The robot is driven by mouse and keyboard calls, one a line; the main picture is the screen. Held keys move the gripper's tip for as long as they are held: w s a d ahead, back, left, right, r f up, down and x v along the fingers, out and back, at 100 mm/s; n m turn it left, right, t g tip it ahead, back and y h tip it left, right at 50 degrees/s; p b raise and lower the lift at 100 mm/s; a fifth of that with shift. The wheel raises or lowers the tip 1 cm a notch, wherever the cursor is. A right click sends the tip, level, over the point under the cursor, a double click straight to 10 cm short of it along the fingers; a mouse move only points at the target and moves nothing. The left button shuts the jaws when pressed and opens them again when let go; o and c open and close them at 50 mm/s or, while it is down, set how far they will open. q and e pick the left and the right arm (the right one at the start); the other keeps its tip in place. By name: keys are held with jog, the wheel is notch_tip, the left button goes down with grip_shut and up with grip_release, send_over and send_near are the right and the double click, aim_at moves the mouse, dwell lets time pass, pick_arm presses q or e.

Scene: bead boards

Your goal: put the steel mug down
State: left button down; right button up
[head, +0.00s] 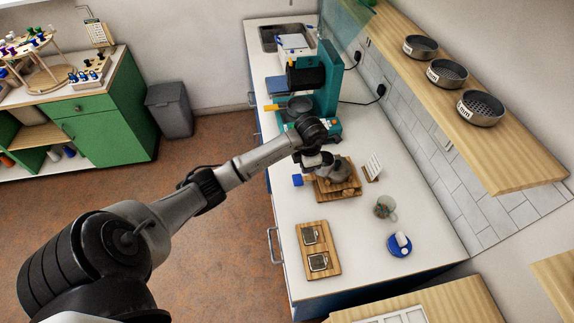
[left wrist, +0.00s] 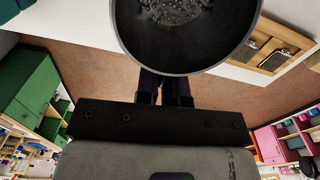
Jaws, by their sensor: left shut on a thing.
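The steel mug (head: 340,171) is a grey round vessel over a wooden tray (head: 345,194) on the white counter. In the left wrist view the mug (left wrist: 185,45) shows its dark open mouth, with small pale specks or dimples at the far side of its inside. My left gripper (head: 322,163) is shut on the mug at its side; in the left wrist view the fingers (left wrist: 165,90) meet under the near rim, where the grip point is partly hidden. I cannot tell whether the mug's base touches the tray. My right gripper is not in view.
A teal machine (head: 328,85) stands behind; a sieve shelf (head: 500,165) overhangs right.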

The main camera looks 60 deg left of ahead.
pick_arm(q)
jog(key=s+a+f+n, duration=0.1)
jog(key=a+f+n, duration=0.1)
jog(key=a, duration=0.1)
jog(key=s+a+f+n, duration=0.1)
jog(key=a+f+n, duration=0.1)
jog(key=a+n, duration=0.1)
jog(key=s+a+f+n, duration=0.1)
jog(key=a+f+n, duration=0.1)
jog(key=a, duration=0.3)
jog(key=shift+s+a+f+n+p, duration=0.2)
jog(key=shift+s+f+n+p, duration=0.1)
jog(key=shift+s+f+n, duration=0.15)
jog(key=shift+f, duration=1.95)
jog(key=shift+a, duration=0.1)
jog(key=shift+f, duration=0.1)
jog(key=shift+f, duration=0.15)
jog(key=c, duration=1.2)
grip_release()
jog(key=shift+c, duration=0.2)
